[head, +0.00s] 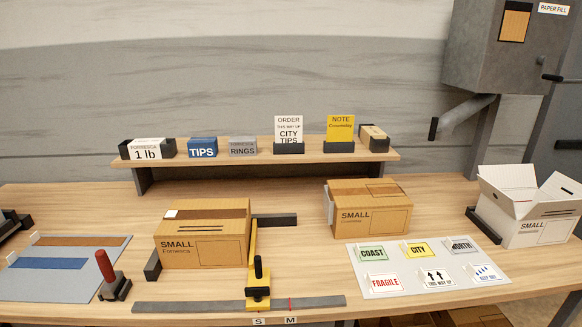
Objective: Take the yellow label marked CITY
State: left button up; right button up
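The yellow label marked CITY (416,250) lies in the top row of a white label sheet (477,270) at the right front of the table. It sits between the green COAST label (373,254) and the grey NORTH label (462,246). Below it are the FRAGILE label (385,283), the THIS WAY UP label (437,279) and a label with blue marks (483,273). The CITY label is uncovered. Neither of my grippers can be made out in the head view.
A closed SMALL carton (370,216) stands just behind the sheet, and an open white box (527,218) to its right. Another SMALL carton (203,240) stands left of centre, beside a yellow upright gauge (252,262) on a grey rail. A red-handled tool (106,268) stands further left.

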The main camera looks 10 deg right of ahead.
aim_at(411, 251)
jog(key=l, duration=0.75)
jog(key=i+l, duration=0.15)
jog(key=l, duration=0.55)
